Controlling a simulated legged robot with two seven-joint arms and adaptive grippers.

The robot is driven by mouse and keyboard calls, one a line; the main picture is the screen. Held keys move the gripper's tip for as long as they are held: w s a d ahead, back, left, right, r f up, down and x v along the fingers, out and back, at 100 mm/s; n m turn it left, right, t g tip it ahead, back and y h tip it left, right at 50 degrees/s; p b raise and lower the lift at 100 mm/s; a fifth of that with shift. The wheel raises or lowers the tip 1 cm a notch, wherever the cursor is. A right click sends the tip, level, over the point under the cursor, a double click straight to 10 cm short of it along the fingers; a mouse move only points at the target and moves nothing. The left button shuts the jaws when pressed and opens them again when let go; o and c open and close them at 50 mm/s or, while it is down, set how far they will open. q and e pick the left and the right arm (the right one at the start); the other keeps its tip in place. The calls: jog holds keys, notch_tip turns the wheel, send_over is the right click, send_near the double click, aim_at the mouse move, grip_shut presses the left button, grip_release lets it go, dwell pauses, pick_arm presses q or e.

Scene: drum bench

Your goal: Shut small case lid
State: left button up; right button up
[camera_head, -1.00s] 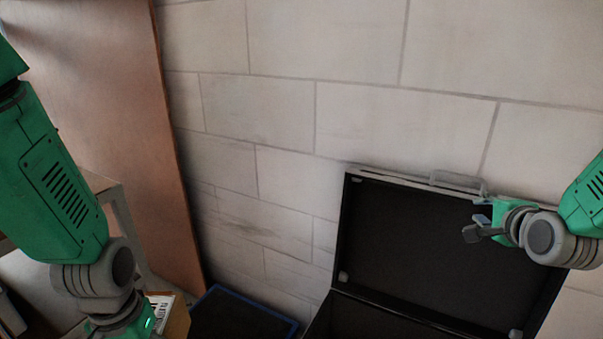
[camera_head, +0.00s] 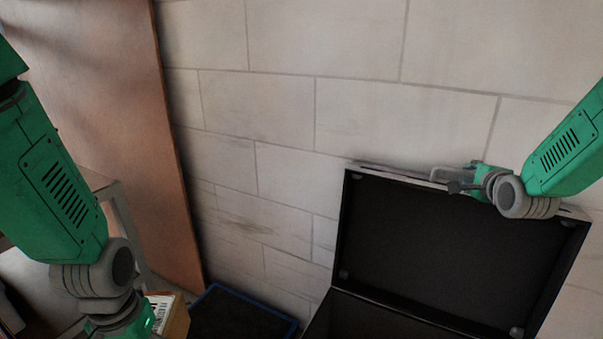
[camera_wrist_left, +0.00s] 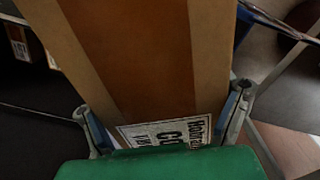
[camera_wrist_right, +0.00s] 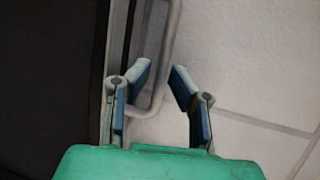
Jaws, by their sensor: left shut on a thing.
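The black case stands open at the lower right of the head view, its lid (camera_head: 440,255) upright by the wall with the dark inside facing me. A grey handle (camera_head: 440,172) sits on the lid's top edge. My right gripper (camera_head: 462,180) is at that edge beside the handle. In the right wrist view my right gripper (camera_wrist_right: 160,75) is open, and the handle bar (camera_wrist_right: 165,45) runs between its fingers, seemingly not clamped. My left gripper (camera_wrist_left: 163,115) is shut on a brown cardboard box (camera_wrist_left: 140,60) with a printed label; in the head view the box (camera_head: 175,318) is partly hidden.
A blue-edged dark tray or mat (camera_head: 240,315) lies left of the case. A tall brown panel (camera_head: 125,130) and a grey frame (camera_head: 115,205) stand at the left. A pale block wall (camera_head: 300,110) is close behind the lid.

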jog(key=shift+x, duration=0.8)
jog(key=shift+c, duration=0.5)
grip_shut()
